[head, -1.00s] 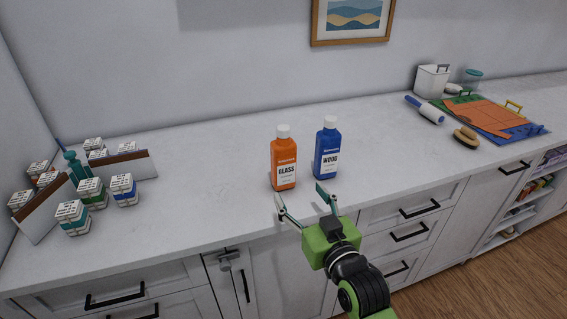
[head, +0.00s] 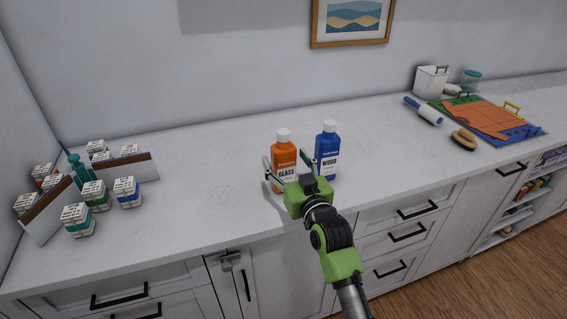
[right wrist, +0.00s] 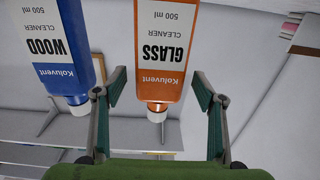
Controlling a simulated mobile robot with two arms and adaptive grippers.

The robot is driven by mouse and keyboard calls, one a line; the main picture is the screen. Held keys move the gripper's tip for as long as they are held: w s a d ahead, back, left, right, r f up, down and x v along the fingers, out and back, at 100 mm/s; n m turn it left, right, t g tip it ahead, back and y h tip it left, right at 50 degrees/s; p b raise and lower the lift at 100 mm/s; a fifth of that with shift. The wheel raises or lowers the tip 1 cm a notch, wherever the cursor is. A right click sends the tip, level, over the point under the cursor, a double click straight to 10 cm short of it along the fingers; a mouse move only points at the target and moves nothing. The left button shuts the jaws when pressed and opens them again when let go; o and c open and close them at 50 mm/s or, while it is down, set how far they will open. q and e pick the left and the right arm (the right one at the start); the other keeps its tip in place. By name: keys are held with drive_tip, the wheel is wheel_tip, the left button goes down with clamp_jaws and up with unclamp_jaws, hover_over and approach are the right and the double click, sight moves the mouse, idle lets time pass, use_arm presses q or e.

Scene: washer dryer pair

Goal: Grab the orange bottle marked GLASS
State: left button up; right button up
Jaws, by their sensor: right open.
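The orange bottle (head: 284,153) with a white cap and a GLASS label stands upright on the counter. In the right wrist view the orange bottle (right wrist: 165,50) appears upside down, between the finger tips. The blue bottle (head: 327,148) marked WOOD stands just right of it; in the wrist view the blue bottle (right wrist: 55,45) is left, outside the fingers. My right gripper (head: 287,167) is open and empty at the front of the orange bottle, one finger at each side; its fingers also show in the wrist view (right wrist: 160,90). Gaps remain between fingers and bottle. My left gripper is out of view.
A brush (head: 464,139), a blue-white roller (head: 424,110), a mat (head: 490,120) and a white container (head: 431,81) are at the right. Counter left of the bottles is clear.

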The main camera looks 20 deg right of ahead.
drive_tip(key=shift+w, duration=1.15)
drive_tip(key=c, duration=1.5)
drive_tip(key=shift+r, duration=0.1)
drive_tip(key=shift+c, duration=0.8)
drive_tip(key=shift+r, duration=0.2)
